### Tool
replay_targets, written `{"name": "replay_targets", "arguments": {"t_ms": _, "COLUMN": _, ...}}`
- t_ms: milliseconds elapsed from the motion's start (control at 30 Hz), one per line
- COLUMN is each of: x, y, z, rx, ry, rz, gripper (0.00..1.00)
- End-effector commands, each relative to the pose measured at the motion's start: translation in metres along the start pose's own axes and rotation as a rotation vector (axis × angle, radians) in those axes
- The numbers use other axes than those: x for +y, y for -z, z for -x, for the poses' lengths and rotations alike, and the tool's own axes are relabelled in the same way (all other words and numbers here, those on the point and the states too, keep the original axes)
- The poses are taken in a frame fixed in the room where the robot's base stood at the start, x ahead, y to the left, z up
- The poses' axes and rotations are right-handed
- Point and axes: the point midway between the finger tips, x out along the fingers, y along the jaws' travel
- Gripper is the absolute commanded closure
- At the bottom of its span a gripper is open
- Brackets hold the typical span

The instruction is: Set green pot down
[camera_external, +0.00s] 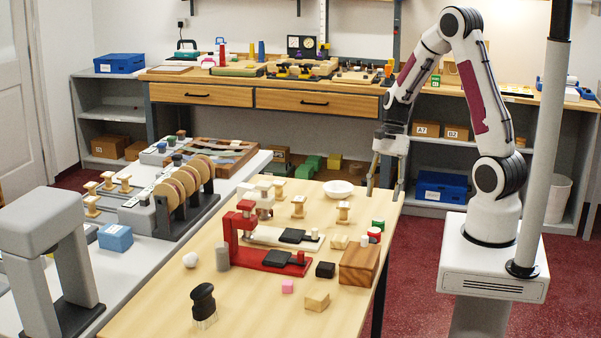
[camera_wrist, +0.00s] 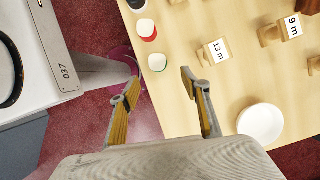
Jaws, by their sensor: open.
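The green pot (camera_external: 378,224) stands upright on the wooden table (camera_external: 150,318) near its right edge. In the wrist view the green pot (camera_wrist: 157,62) shows its pale top and a green rim, beyond the fingertips and between their lines. My gripper (camera_external: 384,190) is open and empty above the table's right edge, pointing down, behind and above the pot. In the wrist view my gripper (camera_wrist: 157,90) has its two fingers wide apart, with nothing between them.
A red pot with a white top (camera_wrist: 147,29) stands close to the green one. Labelled wooden spools (camera_wrist: 214,53) and a white bowl (camera_wrist: 261,123) are nearby. A wooden block (camera_external: 360,263) stands nearer the camera. A grey pole (camera_external: 545,150) rises at right.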

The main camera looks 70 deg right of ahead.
Motion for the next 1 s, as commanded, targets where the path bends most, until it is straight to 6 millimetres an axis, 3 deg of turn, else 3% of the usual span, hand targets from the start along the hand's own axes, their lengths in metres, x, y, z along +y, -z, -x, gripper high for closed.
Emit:
{"name": "replay_targets", "arguments": {"t_ms": 233, "x": 0.000, "y": 0.001, "z": -0.005, "rx": 0.001, "ry": 0.000, "rz": 0.000, "gripper": 0.53}}
{"name": "replay_targets", "arguments": {"t_ms": 500, "x": 0.000, "y": 0.000, "z": -0.024, "rx": 0.001, "ry": -0.001, "rz": 0.001, "gripper": 0.53}}
{"name": "replay_targets", "arguments": {"t_ms": 1000, "x": 0.001, "y": 0.000, "z": -0.031, "rx": 0.001, "ry": -0.001, "rz": 0.000, "gripper": 0.53}}
